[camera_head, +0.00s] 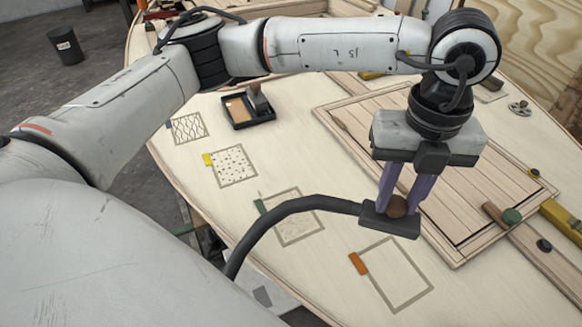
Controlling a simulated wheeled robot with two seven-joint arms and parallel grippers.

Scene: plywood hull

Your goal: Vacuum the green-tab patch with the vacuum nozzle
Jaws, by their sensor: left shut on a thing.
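The green-tab patch (296,229) is a square outline on the pale plywood, with faint grey marks inside and a green tab at its upper left corner. The dark vacuum hose (290,209) arches across part of it. The nozzle is right of the green-tab patch and above the orange-tab patch in the picture. I cannot tell whether it touches the board. My right gripper is not in view.
A yellow-tab patch with dark specks (231,167) and a patch with wavy lines (188,128) lie farther up. The empty-looking orange-tab patch (398,285) is nearer. A black tray (248,109) stands behind. A framed plank panel (470,205) lies right, with mallet-like tools beyond.

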